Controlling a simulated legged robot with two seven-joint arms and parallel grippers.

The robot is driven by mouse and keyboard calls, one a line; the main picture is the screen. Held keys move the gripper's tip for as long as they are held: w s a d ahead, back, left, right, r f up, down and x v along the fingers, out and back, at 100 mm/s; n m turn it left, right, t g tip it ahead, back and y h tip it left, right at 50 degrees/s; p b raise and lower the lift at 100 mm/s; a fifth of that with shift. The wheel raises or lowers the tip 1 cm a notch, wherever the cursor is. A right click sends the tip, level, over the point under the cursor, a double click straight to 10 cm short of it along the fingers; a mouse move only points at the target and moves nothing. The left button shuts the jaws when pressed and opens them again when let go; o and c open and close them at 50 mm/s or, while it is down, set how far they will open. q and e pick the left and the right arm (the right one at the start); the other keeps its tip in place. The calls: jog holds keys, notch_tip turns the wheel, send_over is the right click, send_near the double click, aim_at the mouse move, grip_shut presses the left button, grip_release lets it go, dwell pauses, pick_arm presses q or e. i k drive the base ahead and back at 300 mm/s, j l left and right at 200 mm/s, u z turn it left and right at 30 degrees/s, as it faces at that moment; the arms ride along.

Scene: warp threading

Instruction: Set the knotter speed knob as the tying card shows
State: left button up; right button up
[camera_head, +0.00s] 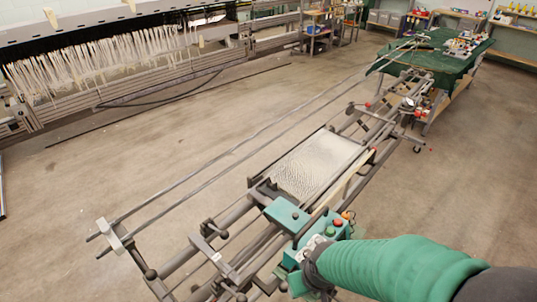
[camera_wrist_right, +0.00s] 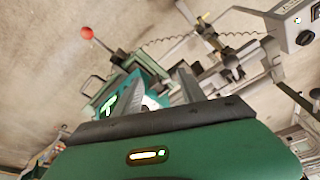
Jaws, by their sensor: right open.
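In the head view the teal knotter (camera_head: 287,214) sits on the long metal frame. I cannot make out the tying card. My left gripper is out of view.
A red ball-ended lever (camera_wrist_right: 87,32) stands left of the fingers in the wrist view. A flat, light warp sheet (camera_head: 318,165) lies on the frame. A green-covered table (camera_head: 430,60) stands at the far end. The concrete floor (camera_head: 200,125) left of the frame is clear.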

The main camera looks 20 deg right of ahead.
aim_at(318, 239)
jog(key=z, duration=1)
